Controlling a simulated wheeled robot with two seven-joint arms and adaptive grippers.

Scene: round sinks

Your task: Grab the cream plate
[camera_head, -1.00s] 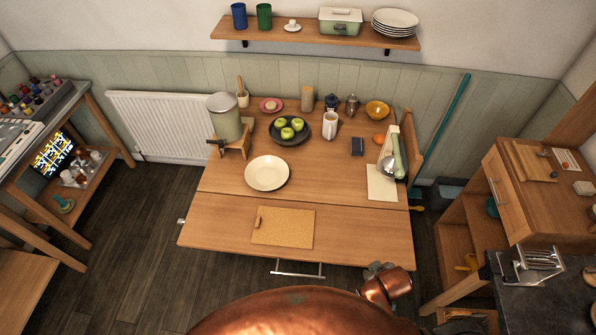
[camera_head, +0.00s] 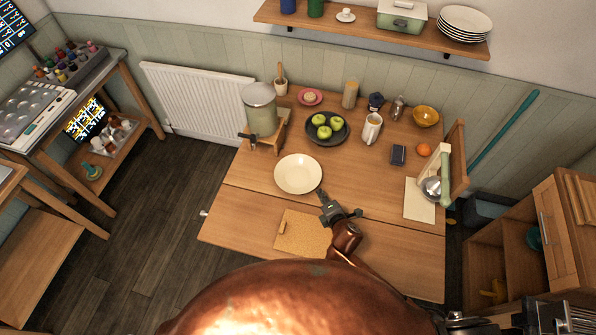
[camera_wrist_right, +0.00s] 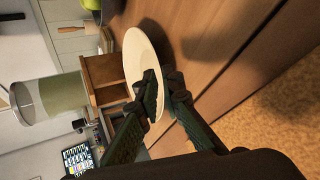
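The cream plate (camera_head: 298,173) lies flat on the wooden table, left of its middle. My right gripper (camera_head: 322,196) is at the plate's near right rim. In the right wrist view, the plate (camera_wrist_right: 140,52) lies just beyond the fingertips (camera_wrist_right: 163,80). The two fingers are apart, with a narrow gap between them. One finger overlaps the plate in the picture and the other is by its rim; I cannot tell whether either touches it.
A cork-coloured board (camera_head: 302,234) lies near the table's front. A dark bowl of green apples (camera_head: 327,128) stands behind the plate. A pale green canister (camera_head: 260,110) on a wooden stand is to the back left. The table left of the plate's front is clear.

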